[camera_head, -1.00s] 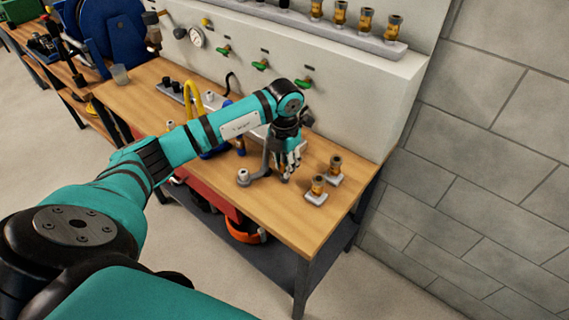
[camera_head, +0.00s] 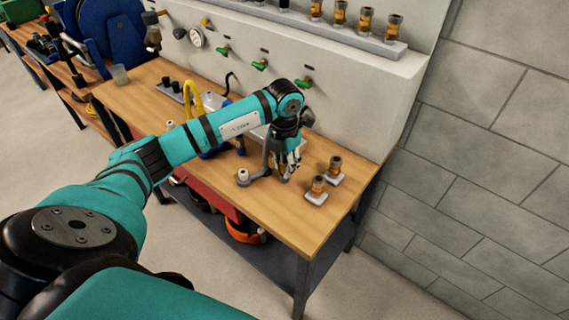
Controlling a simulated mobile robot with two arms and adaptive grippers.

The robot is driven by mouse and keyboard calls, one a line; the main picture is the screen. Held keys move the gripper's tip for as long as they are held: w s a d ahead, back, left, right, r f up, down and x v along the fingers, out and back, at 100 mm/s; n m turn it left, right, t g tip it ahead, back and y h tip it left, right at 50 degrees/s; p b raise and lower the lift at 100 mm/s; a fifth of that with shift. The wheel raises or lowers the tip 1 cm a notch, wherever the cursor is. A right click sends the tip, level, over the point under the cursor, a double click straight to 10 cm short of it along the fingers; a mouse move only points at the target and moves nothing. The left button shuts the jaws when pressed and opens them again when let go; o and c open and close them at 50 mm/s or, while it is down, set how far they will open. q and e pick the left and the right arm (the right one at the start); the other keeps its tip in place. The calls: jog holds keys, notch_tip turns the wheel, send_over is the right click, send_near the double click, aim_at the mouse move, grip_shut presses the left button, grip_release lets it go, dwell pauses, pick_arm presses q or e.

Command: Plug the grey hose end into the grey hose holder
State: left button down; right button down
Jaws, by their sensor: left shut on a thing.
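My left gripper (camera_head: 289,169) points down over the right part of the wooden bench, shut on the grey hose end, which is mostly hidden by the fingers. A grey hose (camera_head: 265,168) curves over the bench just left of the gripper. A grey fitting with a pale top (camera_head: 243,175) stands on the bench left of the hose; I cannot tell whether it is the grey hose holder. My right gripper is not in view.
Two brass fittings on pale plates (camera_head: 316,197) stand right of the gripper, near the bench's right end. A yellow hose (camera_head: 189,100) is behind my arm. A grey panel with green-handled valves (camera_head: 260,65) rises behind the bench. The front right bench top (camera_head: 285,220) is clear.

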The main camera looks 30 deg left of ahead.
pick_arm(q)
jog(key=shift+f, duration=0.45)
jog(key=c, duration=1)
grip_release()
notch_tip(320, 180, up, 12)
jog(key=shift+r, duration=0.1)
jog(key=shift+d, duration=0.1)
